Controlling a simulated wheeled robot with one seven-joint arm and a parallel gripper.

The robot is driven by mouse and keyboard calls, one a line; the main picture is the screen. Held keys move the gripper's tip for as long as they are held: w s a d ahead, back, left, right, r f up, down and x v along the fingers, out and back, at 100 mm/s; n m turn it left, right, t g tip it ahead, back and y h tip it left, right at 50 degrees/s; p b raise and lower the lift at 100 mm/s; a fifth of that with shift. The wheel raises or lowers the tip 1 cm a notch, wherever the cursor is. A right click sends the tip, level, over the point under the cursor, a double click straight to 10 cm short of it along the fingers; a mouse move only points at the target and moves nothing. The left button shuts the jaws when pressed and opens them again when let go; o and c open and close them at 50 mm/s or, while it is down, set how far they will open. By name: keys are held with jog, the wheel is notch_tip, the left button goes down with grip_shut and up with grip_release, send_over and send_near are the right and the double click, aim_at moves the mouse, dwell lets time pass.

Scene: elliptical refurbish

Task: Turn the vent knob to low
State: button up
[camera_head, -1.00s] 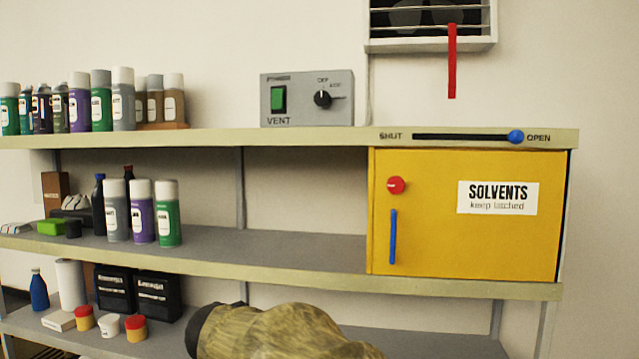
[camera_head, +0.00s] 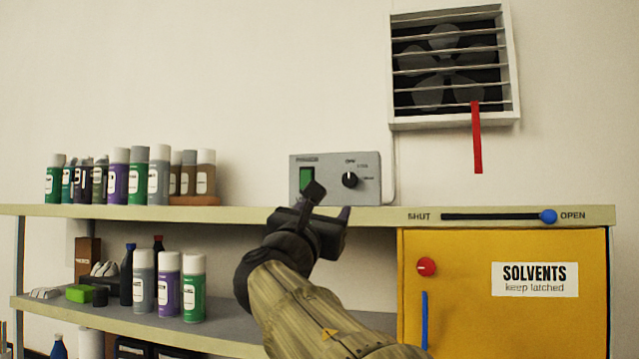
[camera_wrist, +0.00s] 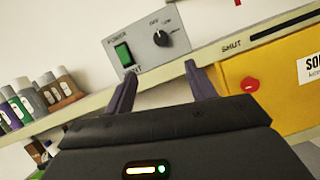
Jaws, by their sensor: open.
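The vent control box (camera_head: 327,181) is a grey panel on the top shelf against the wall. It has a green power switch (camera_head: 306,180) at its left and a black round vent knob (camera_head: 350,180) with a white pointer mark at its right. In the head view the pointer seems to point up, toward the first label; the labels are too small to read surely. My gripper (camera_head: 330,200) is open and empty, in front of the box's lower part and apart from the knob. In the wrist view the knob (camera_wrist: 163,38) shows above and between the fingertips (camera_wrist: 160,75).
A vent fan (camera_head: 450,65) with a hanging red strip is on the wall. A blue slider (camera_head: 547,216) sits at OPEN on the shelf edge. A yellow solvents cabinet (camera_head: 460,310) is below. Spray cans (camera_head: 138,175) stand to the left on the shelf.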

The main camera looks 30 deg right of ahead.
aim_at(349, 180)
jog(key=p+x, duration=1)
jog(key=x, duration=0.6)
jog(key=shift+w+d+r, duration=0.15)
jog(key=shift+w+d, duration=0.05)
jog(key=shift+w, duration=0.1)
jog(key=shift+d+r, duration=0.1)
jog(key=shift+d, duration=0.3)
jog(key=shift+w, duration=0.1)
jog(key=c, duration=1)
